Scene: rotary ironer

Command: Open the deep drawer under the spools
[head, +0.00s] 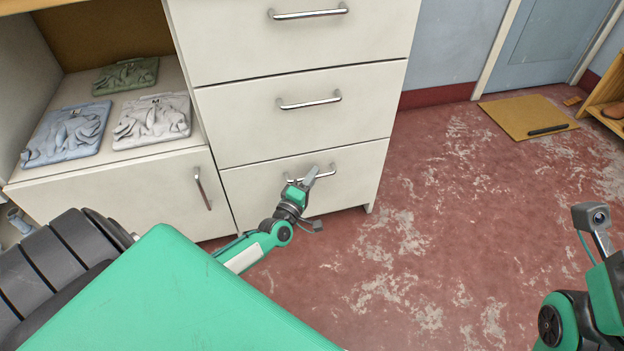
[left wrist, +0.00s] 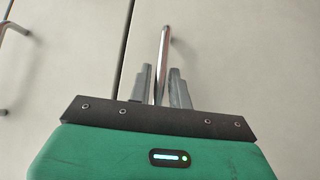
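The bottom drawer (head: 345,195) of the white drawer unit looks shut, its front flush with the fronts above. No spools are in view. Its metal bar handle (head: 325,173) is partly hidden behind my left gripper (head: 308,180). In the left wrist view the handle (left wrist: 163,45) runs between the two grey fingers of my left gripper (left wrist: 160,85). The fingers are apart, with a gap beside the bar, so the gripper is open around it. My right arm shows at the right edge of the head view, but its fingers are out of view.
Two more drawers with bar handles, the middle one (head: 250,112) and the top one (head: 230,40), are above.

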